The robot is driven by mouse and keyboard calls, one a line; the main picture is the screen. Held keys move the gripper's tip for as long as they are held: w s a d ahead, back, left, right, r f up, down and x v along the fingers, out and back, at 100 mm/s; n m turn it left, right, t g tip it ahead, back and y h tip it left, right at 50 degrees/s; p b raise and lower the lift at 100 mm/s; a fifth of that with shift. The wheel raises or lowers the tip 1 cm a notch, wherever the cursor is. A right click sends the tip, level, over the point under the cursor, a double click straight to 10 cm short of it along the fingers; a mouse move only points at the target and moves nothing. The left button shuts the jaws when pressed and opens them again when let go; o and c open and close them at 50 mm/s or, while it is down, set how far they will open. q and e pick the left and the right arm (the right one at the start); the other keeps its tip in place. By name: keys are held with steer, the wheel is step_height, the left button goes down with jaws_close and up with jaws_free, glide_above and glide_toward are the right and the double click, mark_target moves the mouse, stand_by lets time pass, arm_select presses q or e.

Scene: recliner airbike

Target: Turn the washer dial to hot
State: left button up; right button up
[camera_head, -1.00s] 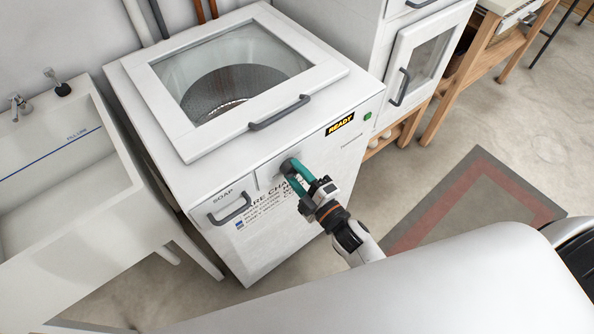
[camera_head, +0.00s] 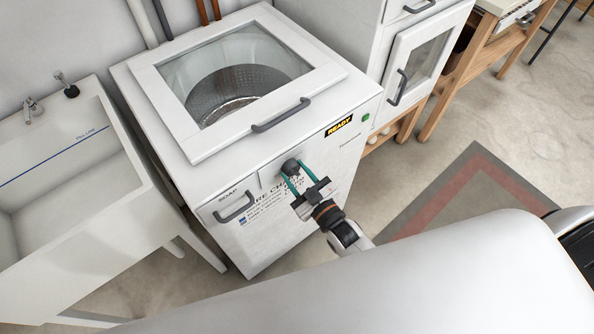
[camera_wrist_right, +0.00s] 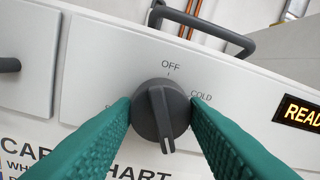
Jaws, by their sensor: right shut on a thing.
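The washer (camera_head: 262,200) is a white top-loading machine with a glass lid. Its dark grey dial (camera_head: 291,167) is on the front panel, right of the soap drawer. My right gripper (camera_head: 291,176) has its two teal fingers on either side of the dial, and is shut on it. In the right wrist view the dial (camera_wrist_right: 160,110) sits between the fingertips, its raised grip ridge pointing down. "OFF" is printed above the dial and "COLD" at its upper right. Other labels are mostly hidden by the fingers. My left gripper is out of view.
A soap drawer (camera_head: 233,208) with a grey handle is left of the dial. The lid handle (camera_head: 281,114) is above it. A yellow "READY" display (camera_head: 339,125) and green button (camera_head: 365,117) are to the right. A white sink (camera_head: 60,180) stands at left.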

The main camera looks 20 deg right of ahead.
steer(key=m+p, duration=0.1)
steer(key=m, duration=0.4)
steer(key=shift+m, duration=0.3)
stand_by(0.4)
steer(key=o, duration=1)
steer(key=shift+r+b+v, duration=0.2)
steer(key=shift+b+v, duration=0.65)
steer(key=shift+v, duration=5.2)
steer(key=shift+a, duration=0.1)
